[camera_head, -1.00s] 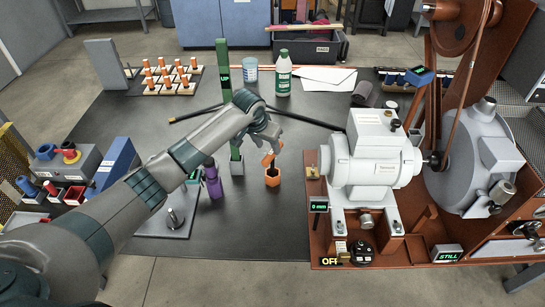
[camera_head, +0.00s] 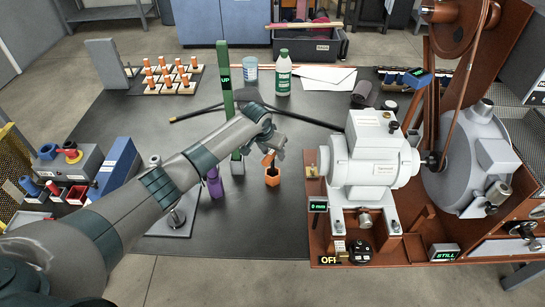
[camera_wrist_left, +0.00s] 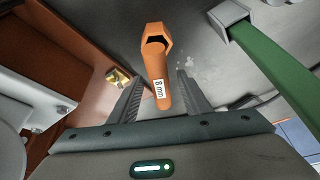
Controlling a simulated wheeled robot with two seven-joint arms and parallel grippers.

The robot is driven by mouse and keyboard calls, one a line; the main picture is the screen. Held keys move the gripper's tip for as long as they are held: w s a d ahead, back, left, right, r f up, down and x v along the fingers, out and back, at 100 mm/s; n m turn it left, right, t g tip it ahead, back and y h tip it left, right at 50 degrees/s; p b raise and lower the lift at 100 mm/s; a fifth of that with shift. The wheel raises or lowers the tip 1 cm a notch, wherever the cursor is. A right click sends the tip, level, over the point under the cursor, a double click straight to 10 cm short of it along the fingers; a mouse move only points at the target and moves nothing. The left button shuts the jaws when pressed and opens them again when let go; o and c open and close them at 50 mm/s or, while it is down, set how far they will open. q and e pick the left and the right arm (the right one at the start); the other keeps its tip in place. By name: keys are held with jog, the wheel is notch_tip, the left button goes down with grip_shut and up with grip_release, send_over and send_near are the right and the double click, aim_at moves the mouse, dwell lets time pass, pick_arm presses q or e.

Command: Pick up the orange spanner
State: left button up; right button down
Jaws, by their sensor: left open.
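The orange spanner (camera_head: 268,159) stands near the front middle of the dark table, with an orange dark-mouthed part (camera_head: 272,176) at its foot. My left gripper (camera_head: 279,149) is at its upper part and hides some of it. In the left wrist view the spanner (camera_wrist_left: 158,88) carries an "8 mm" label and lies between the two open fingers (camera_wrist_left: 160,98). Gaps show on both sides, so the fingers are not closed on it. My right gripper is not in view.
A tall green bar (camera_head: 225,90) marked "UP" and a purple piece (camera_head: 213,183) stand just left of the spanner. Bare table lies in front.

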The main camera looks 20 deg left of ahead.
pick_arm(q)
jog(key=shift+c, duration=0.6)
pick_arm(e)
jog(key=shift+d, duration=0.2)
pick_arm(q)
grip_shut()
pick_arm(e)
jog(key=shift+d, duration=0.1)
pick_arm(q)
jog(key=shift+r, duration=0.1)
